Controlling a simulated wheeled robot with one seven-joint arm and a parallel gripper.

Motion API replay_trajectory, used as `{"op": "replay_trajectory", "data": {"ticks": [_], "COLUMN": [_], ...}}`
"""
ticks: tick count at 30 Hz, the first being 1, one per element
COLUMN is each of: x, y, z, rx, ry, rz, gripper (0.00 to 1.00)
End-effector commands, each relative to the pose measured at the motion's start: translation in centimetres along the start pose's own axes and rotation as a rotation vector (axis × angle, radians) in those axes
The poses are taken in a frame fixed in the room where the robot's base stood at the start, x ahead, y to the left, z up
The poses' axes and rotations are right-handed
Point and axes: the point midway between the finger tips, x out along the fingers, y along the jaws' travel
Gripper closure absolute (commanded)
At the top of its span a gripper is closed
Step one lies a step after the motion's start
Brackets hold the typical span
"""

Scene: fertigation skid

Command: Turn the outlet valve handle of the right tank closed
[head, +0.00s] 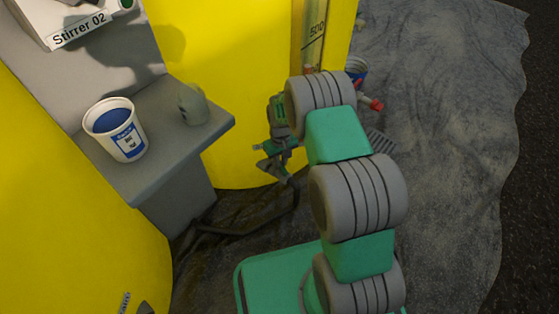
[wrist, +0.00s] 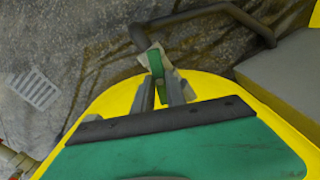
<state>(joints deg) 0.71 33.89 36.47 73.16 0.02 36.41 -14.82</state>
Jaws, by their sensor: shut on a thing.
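The right tank (head: 235,90) is the yellow one at the back middle of the head view; its yellow wall (wrist: 110,95) also shows in the wrist view. My gripper (wrist: 160,80) is low in front of this tank; in the head view the gripper (head: 272,168) is small and partly behind my arm. Its two grey fingers are shut on a green valve handle (wrist: 155,62), whose end sticks out past the fingertips beside a pale piece. The valve body is mostly hidden, and I cannot tell the handle's exact angle.
A grey ledge (head: 150,165) with a white bucket (head: 115,130) and a rounded grey object (head: 191,104) stands left of my arm. A dark hose (head: 245,225) runs along the floor. A red-handled fitting (head: 375,104) shows right of my arm.

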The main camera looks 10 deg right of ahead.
Motion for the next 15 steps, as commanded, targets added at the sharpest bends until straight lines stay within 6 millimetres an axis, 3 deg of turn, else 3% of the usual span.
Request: {"op": "replay_trajectory", "data": {"ticks": [15], "x": [0.11], "y": [-0.30], "z": [0.32], "rx": [0.486], "ry": [-0.010], "rz": [-0.004], "gripper": [1.00]}}
